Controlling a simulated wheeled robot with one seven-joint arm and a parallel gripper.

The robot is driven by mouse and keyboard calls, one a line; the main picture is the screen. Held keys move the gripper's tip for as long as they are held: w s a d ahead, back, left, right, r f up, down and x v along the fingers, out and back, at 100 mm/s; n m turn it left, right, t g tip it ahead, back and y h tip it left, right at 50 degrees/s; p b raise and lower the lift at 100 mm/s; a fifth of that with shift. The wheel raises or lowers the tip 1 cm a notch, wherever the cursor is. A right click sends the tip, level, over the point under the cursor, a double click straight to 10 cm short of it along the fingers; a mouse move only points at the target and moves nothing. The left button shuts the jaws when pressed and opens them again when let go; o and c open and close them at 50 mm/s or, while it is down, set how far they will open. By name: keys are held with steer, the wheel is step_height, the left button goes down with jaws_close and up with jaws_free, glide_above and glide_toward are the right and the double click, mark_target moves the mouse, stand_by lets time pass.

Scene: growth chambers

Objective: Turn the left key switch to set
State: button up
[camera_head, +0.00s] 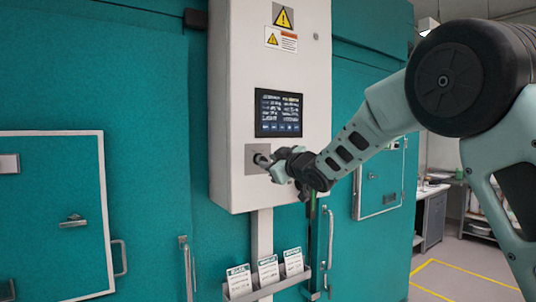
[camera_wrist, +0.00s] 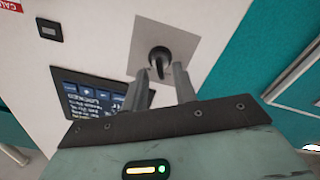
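The key switch, a dark round knob on a square grey plate, sits on the white control cabinet below its screen. In the head view the switch (camera_head: 256,157) is partly covered by my gripper (camera_head: 265,161), which reaches it from the right. In the wrist view the black knob (camera_wrist: 160,57) shows just beyond and between the fingertips of my gripper (camera_wrist: 160,72). The two fingers stand apart with a gap between them. I cannot tell whether either finger touches the knob. No marked positions on the plate (camera_wrist: 190,42) are readable. Only one key switch shows.
The cabinet (camera_head: 228,100) carries a lit screen (camera_head: 278,112) and warning labels (camera_head: 284,16). Below hangs a rack (camera_head: 268,287) with several cards. Teal chamber walls and doors with handles (camera_head: 122,257) flank it. Open floor (camera_head: 455,280) lies at the right.

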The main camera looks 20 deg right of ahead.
steer(key=shift+x, duration=0.95)
jaws_close()
steer(key=shift+m, duration=0.3)
steer(key=m, duration=1.1)
steer(key=shift+b, duration=0.3)
steer(key=shift+m, duration=0.3)
